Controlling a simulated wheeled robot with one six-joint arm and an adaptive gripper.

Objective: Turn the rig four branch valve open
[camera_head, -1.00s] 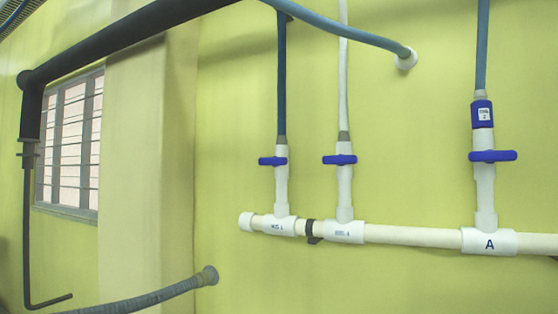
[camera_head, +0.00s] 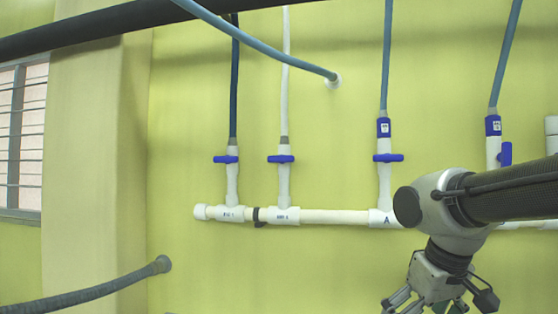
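A white branch valve (camera_head: 232,185) with a blue handle (camera_head: 226,159) set crosswise stands at the left of the pipe. Beside it is a second branch valve (camera_head: 284,185), its blue handle (camera_head: 281,158) also crosswise. Small labels sit on both tees, too small to read surely, so I cannot tell which is rig four. My gripper (camera_head: 437,300) is at the lower right, well right of and below both valves, touching neither. Its fingers look spread at the knuckles, but the fingertips are cut off by the lower edge.
A white horizontal pipe (camera_head: 335,216) runs along the yellow wall. Valve A (camera_head: 385,180) has a crosswise blue handle. Another valve further right has an upright handle (camera_head: 505,153), partly behind my arm. A grey hose (camera_head: 95,292) is at lower left. A blue hose (camera_head: 260,45) crosses above.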

